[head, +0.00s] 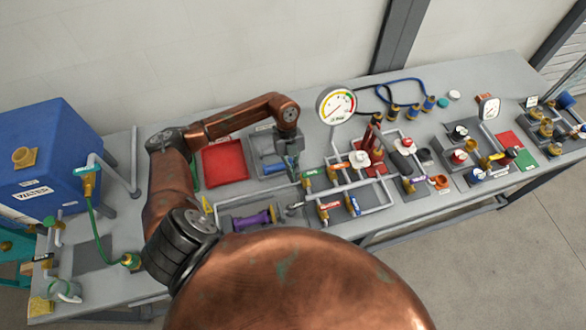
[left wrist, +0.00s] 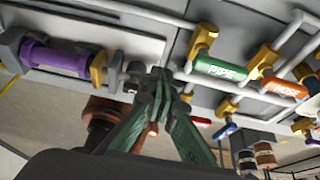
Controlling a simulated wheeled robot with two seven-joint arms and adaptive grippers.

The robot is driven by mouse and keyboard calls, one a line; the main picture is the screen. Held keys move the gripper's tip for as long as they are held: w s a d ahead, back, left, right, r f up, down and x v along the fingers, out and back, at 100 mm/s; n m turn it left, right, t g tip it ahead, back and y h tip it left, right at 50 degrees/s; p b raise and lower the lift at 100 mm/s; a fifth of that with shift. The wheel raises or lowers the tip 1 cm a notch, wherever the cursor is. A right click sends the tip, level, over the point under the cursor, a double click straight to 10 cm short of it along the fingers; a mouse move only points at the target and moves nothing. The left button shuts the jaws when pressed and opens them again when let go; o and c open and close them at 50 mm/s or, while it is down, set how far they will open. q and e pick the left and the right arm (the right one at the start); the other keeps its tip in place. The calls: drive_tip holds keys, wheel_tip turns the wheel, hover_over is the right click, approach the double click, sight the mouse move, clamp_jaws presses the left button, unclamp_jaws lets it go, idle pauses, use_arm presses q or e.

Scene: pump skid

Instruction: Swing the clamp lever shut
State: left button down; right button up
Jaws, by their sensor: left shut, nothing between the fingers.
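A purple cylinder (head: 252,219) lies in a grey holder, with a brass collar (left wrist: 99,67) at one end; the cylinder also shows in the left wrist view (left wrist: 62,60). Grey fittings (left wrist: 131,74) that look like the clamp sit beside the collar. I cannot make out the lever's shape or angle; my fingers hide part of this area. My left gripper (head: 294,178) is shut and empty, pointing down above the bench. In the left wrist view its fingertips (left wrist: 157,78) overlap the right side of the grey fittings; contact cannot be told. My right gripper is out of view.
Pipes with green "PIPE" (left wrist: 224,70) and orange "HOSE" (left wrist: 284,88) handles run close to the right of the gripper. A red tray (head: 224,161) lies behind left. A dial gauge (head: 337,105) stands behind. A blue water tank (head: 45,155) is far left.

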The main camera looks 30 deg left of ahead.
sight(297, 206)
use_arm(q)
drive_tip(key=x, duration=0.3)
drive_tip(key=shift+s+d+f, duration=0.15)
drive_tip(key=shift+f, duration=0.15)
drive_tip(key=shift+s+d+f+p, duration=0.2)
drive_tip(key=shift+s+d+p, duration=0.3)
drive_tip(key=shift+d, duration=0.1)
drive_tip(key=shift+s+d+f+p, duration=0.15)
drive_tip(key=shift+s+d+p, duration=0.25)
drive_tip(key=shift+s+d, duration=0.15)
drive_tip(key=shift+s+d+f, duration=0.1)
drive_tip(key=shift+s+d, duration=0.2)
drive_tip(key=shift+d, duration=0.1)
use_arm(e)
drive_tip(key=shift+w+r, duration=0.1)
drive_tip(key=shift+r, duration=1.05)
